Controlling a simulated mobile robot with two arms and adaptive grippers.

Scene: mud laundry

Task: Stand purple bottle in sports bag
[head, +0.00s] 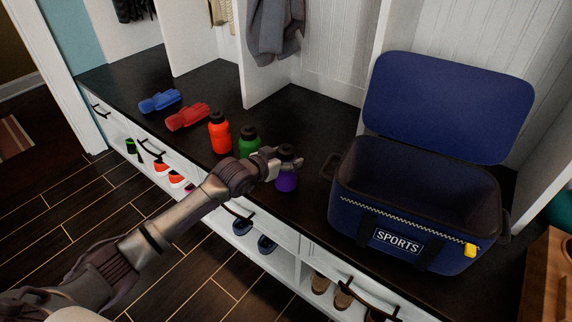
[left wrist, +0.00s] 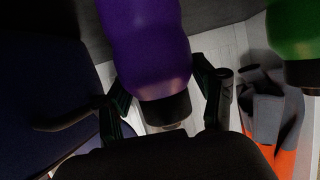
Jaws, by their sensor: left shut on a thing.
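The purple bottle (head: 287,180) has a dark cap and is in my left gripper (head: 284,161), to the left of the sports bag. The gripper is shut around its upper part. In the left wrist view the purple bottle (left wrist: 148,50) lies between the two fingers (left wrist: 168,112). I cannot tell whether its base touches the bench. The dark blue sports bag (head: 355,215) stands on the bench at the right with its lid raised at the back and its top open. The inside that shows looks empty. My right gripper is not in view.
A green bottle (head: 248,145) and a red-orange bottle (head: 219,135) stand left of my gripper. Shoes sit in the cubbies below. A grey garment (head: 276,30) hangs behind.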

